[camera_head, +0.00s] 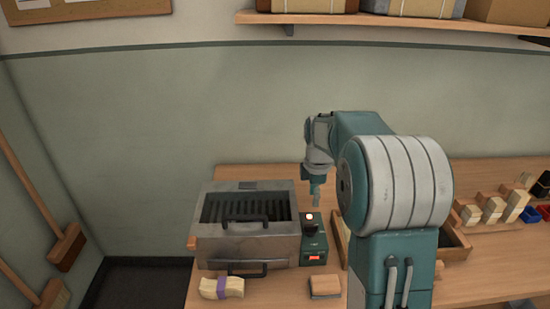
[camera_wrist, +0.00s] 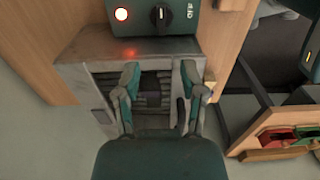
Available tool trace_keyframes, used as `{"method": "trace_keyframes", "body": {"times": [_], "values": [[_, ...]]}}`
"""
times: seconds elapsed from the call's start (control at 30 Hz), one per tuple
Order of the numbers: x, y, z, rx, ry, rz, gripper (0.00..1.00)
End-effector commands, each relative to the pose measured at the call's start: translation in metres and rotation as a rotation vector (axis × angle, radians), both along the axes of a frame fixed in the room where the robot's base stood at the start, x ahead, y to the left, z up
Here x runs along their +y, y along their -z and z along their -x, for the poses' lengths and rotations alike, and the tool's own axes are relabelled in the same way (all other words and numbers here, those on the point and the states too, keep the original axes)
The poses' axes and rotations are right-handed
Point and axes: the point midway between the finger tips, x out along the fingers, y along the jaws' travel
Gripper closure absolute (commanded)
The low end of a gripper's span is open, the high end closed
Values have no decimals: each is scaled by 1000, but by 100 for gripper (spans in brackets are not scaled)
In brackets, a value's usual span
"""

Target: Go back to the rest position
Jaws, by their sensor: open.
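My gripper (camera_wrist: 160,95) is open and empty in the wrist view, its two teal and grey fingers apart. Behind the fingers in that view is a grey metal surface (camera_wrist: 75,70) with a slatted opening. In the head view my gripper (camera_head: 315,195) points down above the bench, just right of the metal box and over the green control box (camera_head: 315,248) with a lit red light and a black knob. The control box also shows at the top of the wrist view (camera_wrist: 185,18). My arm hides part of the bench.
The metal box (camera_head: 225,248) has a slatted top and handles. A bristle bundle with a purple band (camera_head: 222,288) and a brown-and-grey block (camera_head: 325,285) lie in front. Several wooden blocks (camera_head: 490,210) and coloured bins stand at right. A shelf (camera_head: 400,25) hangs above; brooms lean at left.

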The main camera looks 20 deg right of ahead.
Motion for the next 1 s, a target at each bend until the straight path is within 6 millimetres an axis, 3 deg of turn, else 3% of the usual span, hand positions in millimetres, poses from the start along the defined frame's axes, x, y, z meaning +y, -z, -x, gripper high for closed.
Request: {"method": "trace_keyframes", "body": {"times": [0.13, 0.27, 0.4, 0.6, 0.8, 1.0], "values": [[4, -6, 4, -9, 19, 2, 47], [22, -30, 21, -54, 123, 11, 47], [49, -61, 53, -122, 295, 10, 47], [82, -90, 102, -216, 538, -21, 47], [110, -104, 156, -301, 781, -85, 47], [131, -104, 209, -373, 1018, -183, 47]]}}
